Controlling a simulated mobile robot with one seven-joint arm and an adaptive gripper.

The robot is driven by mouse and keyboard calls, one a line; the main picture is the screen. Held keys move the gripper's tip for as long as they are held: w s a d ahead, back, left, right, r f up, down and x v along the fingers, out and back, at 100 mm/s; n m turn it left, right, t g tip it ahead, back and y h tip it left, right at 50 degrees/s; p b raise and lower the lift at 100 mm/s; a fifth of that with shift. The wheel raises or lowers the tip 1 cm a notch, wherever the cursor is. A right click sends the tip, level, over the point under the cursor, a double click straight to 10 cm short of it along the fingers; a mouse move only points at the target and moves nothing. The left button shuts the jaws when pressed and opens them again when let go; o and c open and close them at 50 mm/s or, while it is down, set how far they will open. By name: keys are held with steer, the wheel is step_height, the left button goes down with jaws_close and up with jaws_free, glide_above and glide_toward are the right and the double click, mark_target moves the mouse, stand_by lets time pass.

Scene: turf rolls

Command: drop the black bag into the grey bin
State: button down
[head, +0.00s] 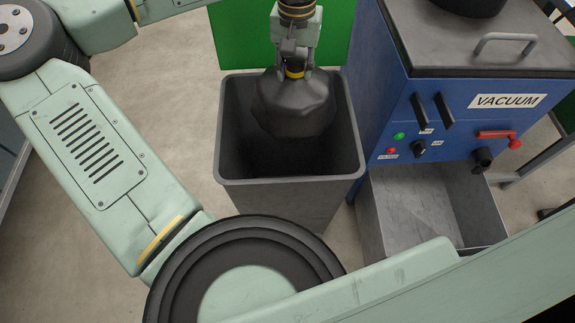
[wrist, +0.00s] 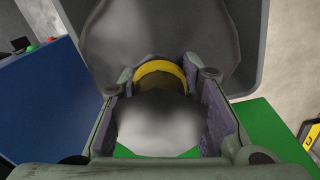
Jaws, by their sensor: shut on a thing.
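The black bag (head: 293,104) hangs from my gripper (head: 294,66) over the open top of the grey bin (head: 290,182). My gripper is shut on the bag's neck, by a yellow band (head: 295,74). The bag's lower part appears within the bin's opening in the head view; how deep it hangs is hard to tell. In the wrist view the yellow band (wrist: 160,69) sits between the fingers, with the dark bag (wrist: 160,30) beyond it and a pale bulge nearer the camera. The bin's inner floor is dark.
A blue vacuum machine (head: 395,110) stands close on the bin's right, with a grey metal tray (head: 480,215) low at its front. A green panel (head: 240,35) is behind the bin. Bare floor (head: 185,110) lies to the bin's left.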

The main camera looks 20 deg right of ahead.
steer(key=shift+f, duration=0.55)
steer(key=c, duration=1.4)
jaws_free()
steer(key=shift+c, duration=0.2)
steer(key=o, duration=0.3)
steer(key=shift+o, duration=0.2)
step_height(320, 180, up, 12)
